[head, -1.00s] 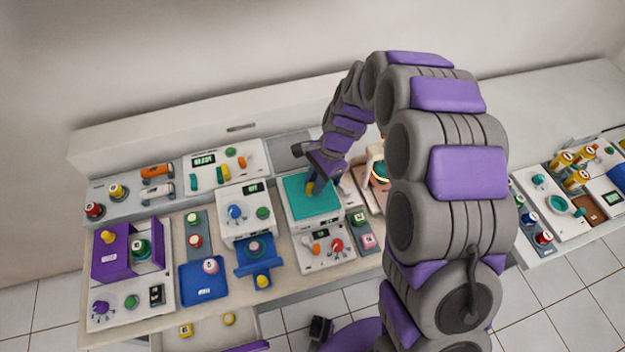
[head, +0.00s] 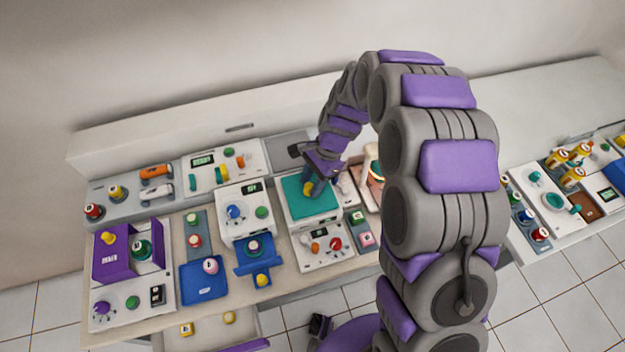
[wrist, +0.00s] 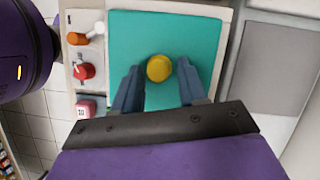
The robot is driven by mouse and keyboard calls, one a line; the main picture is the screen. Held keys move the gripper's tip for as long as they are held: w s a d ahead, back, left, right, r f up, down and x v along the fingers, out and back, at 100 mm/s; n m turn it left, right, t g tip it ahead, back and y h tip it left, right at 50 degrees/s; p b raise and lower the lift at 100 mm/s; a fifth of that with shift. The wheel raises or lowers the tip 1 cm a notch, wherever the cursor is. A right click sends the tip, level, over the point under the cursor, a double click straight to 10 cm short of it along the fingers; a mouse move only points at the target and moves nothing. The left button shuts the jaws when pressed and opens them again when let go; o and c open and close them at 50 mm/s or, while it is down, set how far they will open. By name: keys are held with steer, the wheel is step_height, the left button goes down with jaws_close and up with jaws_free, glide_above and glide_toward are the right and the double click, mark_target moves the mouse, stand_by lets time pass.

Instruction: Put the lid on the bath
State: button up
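The teal square lid (head: 296,209) with a yellow round knob (head: 308,188) lies over the top of the white bath unit (head: 291,225). The lid also fills the middle of the wrist view (wrist: 130,35), with its knob (wrist: 159,68) near the centre. The bath's inside is hidden under the lid. My gripper (head: 316,187) is over the lid, close to the knob. In the wrist view my gripper (wrist: 159,82) has its two blue fingers apart, one on each side of the knob, with gaps between. It holds nothing.
A control panel with red (wrist: 84,71) and orange knobs fronts the bath. A white unit with a blue knob (head: 235,212) stands to the left. A salmon-coloured device (head: 372,175) stands close on the right. A grey panel (wrist: 278,60) lies beside the bath.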

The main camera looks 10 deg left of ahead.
steer(key=shift+o, duration=1)
steer(key=shift+a, duration=0.3)
steer(key=p+v, duration=0.3)
steer(key=v, duration=1.4)
steer(key=shift+p, duration=0.3)
steer(key=shift+r, duration=0.1)
steer(key=s+d+r+n+h, duration=0.1)
steer(key=s+d+r+n, duration=0.45)
steer(key=s+d, duration=0.8)
steer(key=s+d+n, duration=0.1)
steer(key=s+d, duration=0.1)
steer(key=s, duration=0.4)
steer(key=s+d+n+t+h, duration=0.1)
steer(key=s+d, duration=0.2)
steer(key=s, duration=0.3)
steer(key=s+d+n+h, duration=0.1)
steer(key=s+d, duration=0.2)
steer(key=s, duration=0.3)
steer(key=shift+s+d, duration=0.2)
steer(key=shift+s, duration=0.15)
steer(key=shift+r, duration=0.1)
